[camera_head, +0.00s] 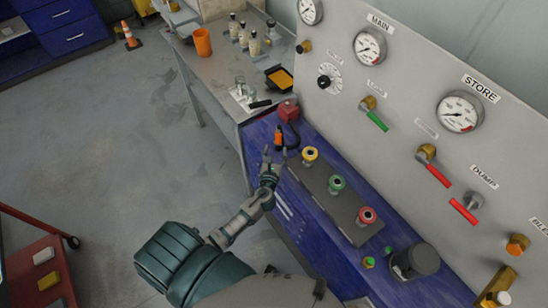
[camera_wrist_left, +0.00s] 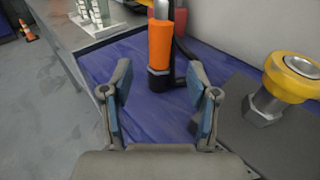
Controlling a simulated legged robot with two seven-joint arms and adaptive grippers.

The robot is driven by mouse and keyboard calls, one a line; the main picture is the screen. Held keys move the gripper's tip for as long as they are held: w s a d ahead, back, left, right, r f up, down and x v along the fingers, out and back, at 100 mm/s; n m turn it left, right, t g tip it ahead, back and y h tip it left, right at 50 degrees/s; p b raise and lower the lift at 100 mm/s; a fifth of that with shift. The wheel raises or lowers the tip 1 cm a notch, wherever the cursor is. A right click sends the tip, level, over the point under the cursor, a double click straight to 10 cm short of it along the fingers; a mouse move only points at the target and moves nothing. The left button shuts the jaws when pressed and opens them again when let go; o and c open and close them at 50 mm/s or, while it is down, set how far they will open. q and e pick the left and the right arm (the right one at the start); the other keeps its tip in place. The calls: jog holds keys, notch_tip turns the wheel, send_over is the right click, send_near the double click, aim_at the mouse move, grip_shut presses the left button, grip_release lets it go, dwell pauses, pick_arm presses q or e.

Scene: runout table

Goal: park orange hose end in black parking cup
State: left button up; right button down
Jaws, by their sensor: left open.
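The orange hose end (camera_head: 279,138) stands roughly upright on the blue bench top, with a black lower part and a dark hose beside it. It also shows in the left wrist view (camera_wrist_left: 160,42), just beyond the fingers. My left gripper (camera_head: 275,156) is open and empty, its fingers pointing at the hose end; in the left wrist view (camera_wrist_left: 160,88) the hose end lines up with the gap, not clearly between the fingers. A dark cylinder (camera_head: 425,259), possibly the black parking cup, stands at the near right of the bench. My right gripper is out of view.
A dark block with yellow (camera_head: 310,154), green (camera_head: 336,184) and red (camera_head: 367,215) fittings lies right of my gripper. A red box (camera_head: 289,109) sits behind the hose end. The gauge panel (camera_head: 400,85) rises along the bench's right side.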

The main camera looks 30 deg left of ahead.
pick_arm(q)
jog(key=shift+v, duration=1.9)
